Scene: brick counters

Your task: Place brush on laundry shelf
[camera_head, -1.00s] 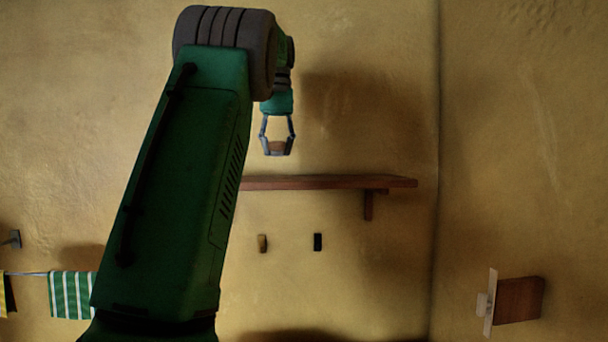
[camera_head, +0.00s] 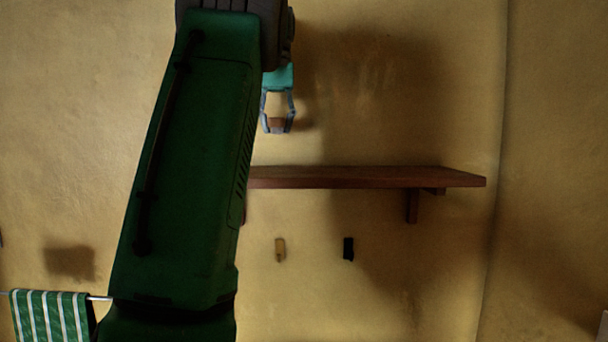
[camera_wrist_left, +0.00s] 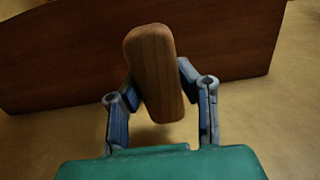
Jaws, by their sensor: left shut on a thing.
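My left gripper (camera_head: 277,128) is shut on the brush (camera_head: 277,122), a small brown block seen between its fingertips in the head view. In the left wrist view the brush (camera_wrist_left: 154,72) is an oblong wooden piece with rounded corners, slightly tilted, between the fingers of the left gripper (camera_wrist_left: 160,85). The brown wooden laundry shelf (camera_head: 370,178) is on the yellow wall, below the gripper in the head view. The shelf (camera_wrist_left: 60,60) fills the upper part of the wrist view behind the brush. My right gripper is not in view.
My left arm covers the shelf's left end. The visible shelf top looks bare. A tan item (camera_head: 280,249) and a black item (camera_head: 348,249) are on the wall below it. A green-and-white striped cloth (camera_head: 50,316) hangs from a rail at lower left.

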